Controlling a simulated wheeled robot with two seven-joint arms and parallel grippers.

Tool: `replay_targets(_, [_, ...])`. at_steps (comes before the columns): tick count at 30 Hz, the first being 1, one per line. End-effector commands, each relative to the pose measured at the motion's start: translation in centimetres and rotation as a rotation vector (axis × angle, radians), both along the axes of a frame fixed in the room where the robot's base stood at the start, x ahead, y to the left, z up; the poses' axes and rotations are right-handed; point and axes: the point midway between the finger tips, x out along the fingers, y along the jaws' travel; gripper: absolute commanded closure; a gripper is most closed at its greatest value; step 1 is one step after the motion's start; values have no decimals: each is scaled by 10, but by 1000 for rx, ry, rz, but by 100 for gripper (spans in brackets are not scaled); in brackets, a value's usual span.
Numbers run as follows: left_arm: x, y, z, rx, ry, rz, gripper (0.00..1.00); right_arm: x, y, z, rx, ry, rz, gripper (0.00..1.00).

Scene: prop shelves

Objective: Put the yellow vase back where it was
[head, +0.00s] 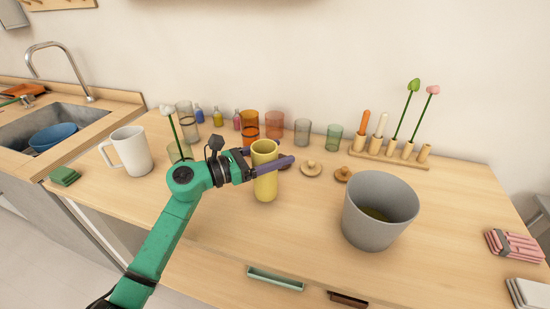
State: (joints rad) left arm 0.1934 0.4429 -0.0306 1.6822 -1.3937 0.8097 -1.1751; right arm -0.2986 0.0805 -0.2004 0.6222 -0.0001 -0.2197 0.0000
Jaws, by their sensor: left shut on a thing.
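The yellow vase (265,182) is a tall plain cylinder near the middle of the wooden counter in the head view. My left gripper (272,160) reaches in from the left and is shut on the vase near its upper part, with purple fingers around it. The vase looks upright. I cannot tell whether its base touches the counter. My right gripper is not in view.
A grey bucket (380,215) stands to the right of the vase. Several glasses and small bottles line the back, including an orange glass (249,122). A wooden holder (390,155) with stems is at back right. A white mug (132,150) stands left.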

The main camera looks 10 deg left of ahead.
Motion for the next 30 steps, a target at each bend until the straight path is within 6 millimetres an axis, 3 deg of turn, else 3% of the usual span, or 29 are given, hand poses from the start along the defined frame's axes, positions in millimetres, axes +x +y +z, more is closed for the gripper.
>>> replay_targets(3, [0,0,-14,-2,-2,1,100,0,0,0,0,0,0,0])
replay_targets(13, [0,0,-18,0,-4,0,100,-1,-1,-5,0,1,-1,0])
replay_targets(14, [0,0,-18,1,-1,0,16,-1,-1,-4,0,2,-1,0])
replay_targets(15, [0,0,-17,1,-1,0,0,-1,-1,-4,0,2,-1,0])
replay_targets(26, [-1,1,-13,0,0,0,0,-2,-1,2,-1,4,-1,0])
replay_targets(30, [-14,16,-19,2,2,1,0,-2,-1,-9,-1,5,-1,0])
